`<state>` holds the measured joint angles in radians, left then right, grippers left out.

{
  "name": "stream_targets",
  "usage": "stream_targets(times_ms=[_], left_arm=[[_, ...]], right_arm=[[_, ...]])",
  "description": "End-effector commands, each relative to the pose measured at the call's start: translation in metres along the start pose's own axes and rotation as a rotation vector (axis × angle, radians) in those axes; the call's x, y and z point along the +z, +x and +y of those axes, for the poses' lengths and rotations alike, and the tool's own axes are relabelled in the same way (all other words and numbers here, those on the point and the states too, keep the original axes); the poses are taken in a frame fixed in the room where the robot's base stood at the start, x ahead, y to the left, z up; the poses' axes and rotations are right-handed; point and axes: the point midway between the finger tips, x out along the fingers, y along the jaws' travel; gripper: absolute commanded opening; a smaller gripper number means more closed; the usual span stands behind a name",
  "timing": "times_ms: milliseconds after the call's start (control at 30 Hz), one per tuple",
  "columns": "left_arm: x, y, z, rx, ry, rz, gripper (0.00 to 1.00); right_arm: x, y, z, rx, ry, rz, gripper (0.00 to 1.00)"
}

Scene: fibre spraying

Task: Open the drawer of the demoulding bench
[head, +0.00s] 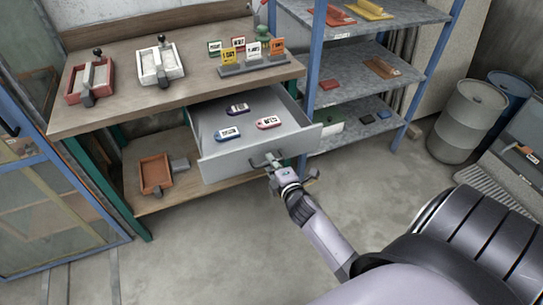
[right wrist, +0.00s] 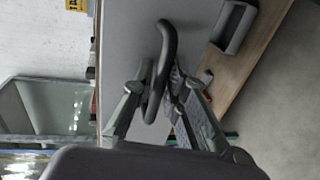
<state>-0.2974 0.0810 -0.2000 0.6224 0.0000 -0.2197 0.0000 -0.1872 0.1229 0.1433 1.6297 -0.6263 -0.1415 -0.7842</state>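The demoulding bench (head: 150,80) has a wooden top at the left of the head view. Its grey drawer (head: 255,151) is pulled well out below the top, and several coloured tags lie inside. My right gripper (head: 272,165) is at the dark bow handle (head: 257,163) on the drawer front. In the right wrist view the handle (right wrist: 167,40) passes between the two fingers of the gripper (right wrist: 160,80), which are closed in around it. The drawer front (right wrist: 130,40) stands just beyond them. My left gripper is in neither view.
Moulds and a rack of coloured tags (head: 255,68) stand on the bench top. A lower shelf carries an orange tray (head: 155,174). A blue-framed shelf unit (head: 375,60) stands close right of the drawer. The floor (head: 220,250) before the drawer is clear. Drums (head: 467,120) stand at right.

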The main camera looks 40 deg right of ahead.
Motion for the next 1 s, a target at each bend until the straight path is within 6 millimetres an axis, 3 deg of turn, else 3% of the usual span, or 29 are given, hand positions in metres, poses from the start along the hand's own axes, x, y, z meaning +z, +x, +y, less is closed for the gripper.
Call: stream_targets(times_ms=[200,567,667,1000], left_arm=[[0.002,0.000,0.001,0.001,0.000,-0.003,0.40],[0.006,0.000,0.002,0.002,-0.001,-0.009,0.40],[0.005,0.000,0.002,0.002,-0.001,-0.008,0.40],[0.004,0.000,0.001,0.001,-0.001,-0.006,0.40]], right_arm=[[0.000,0.000,0.000,0.000,0.000,0.000,0.30],[0.000,-0.005,-0.001,-0.002,0.000,0.000,0.30],[0.000,-0.017,-0.002,-0.002,0.000,0.000,0.30],[0.000,-0.087,-0.001,-0.003,0.001,0.000,0.30]])
